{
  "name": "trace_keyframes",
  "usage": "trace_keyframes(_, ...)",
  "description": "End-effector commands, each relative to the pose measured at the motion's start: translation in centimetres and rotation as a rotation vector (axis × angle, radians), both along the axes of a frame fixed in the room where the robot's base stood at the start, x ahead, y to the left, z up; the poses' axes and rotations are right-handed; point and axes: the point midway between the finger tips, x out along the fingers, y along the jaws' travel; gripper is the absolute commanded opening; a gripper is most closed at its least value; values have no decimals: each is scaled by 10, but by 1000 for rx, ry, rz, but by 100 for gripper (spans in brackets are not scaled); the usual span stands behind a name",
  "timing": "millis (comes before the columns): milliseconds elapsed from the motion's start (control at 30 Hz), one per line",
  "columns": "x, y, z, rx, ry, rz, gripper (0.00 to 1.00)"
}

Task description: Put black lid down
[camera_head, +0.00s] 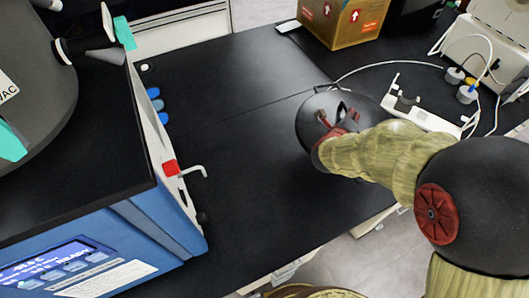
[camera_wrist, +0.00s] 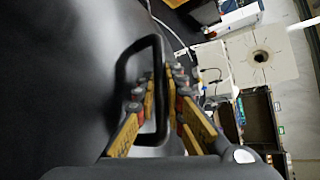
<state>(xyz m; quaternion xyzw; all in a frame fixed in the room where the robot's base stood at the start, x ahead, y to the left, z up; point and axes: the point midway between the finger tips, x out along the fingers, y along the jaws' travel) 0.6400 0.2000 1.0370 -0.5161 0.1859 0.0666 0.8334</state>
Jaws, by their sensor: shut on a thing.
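The black lid (camera_head: 308,117) is a round dark disc with a loop handle, at the right part of the black bench in the head view. My gripper (camera_head: 335,128) is at the lid and shut on its handle. In the wrist view the black loop handle (camera_wrist: 121,90) stands between the two yellow and red fingers of my gripper (camera_wrist: 160,92). The lid's dark surface (camera_wrist: 60,80) fills the left of that view. My arm hides part of the lid. I cannot tell whether the lid touches the bench.
The blue and black freeze dryer (camera_head: 135,235) stands at the left, with a red tap on its side. A cardboard box (camera_head: 343,22) stands at the back. A white stand (camera_head: 420,115) and cables are right of the lid. The bench (camera_head: 235,130) between dryer and lid is clear.

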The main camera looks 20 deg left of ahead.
Motion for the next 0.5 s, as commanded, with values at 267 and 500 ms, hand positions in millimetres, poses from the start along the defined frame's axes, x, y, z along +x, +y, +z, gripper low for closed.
trace_keyframes(267,-16,96,-17,6,-9,96,0)
trace_keyframes(500,-42,173,-35,8,-6,174,0)
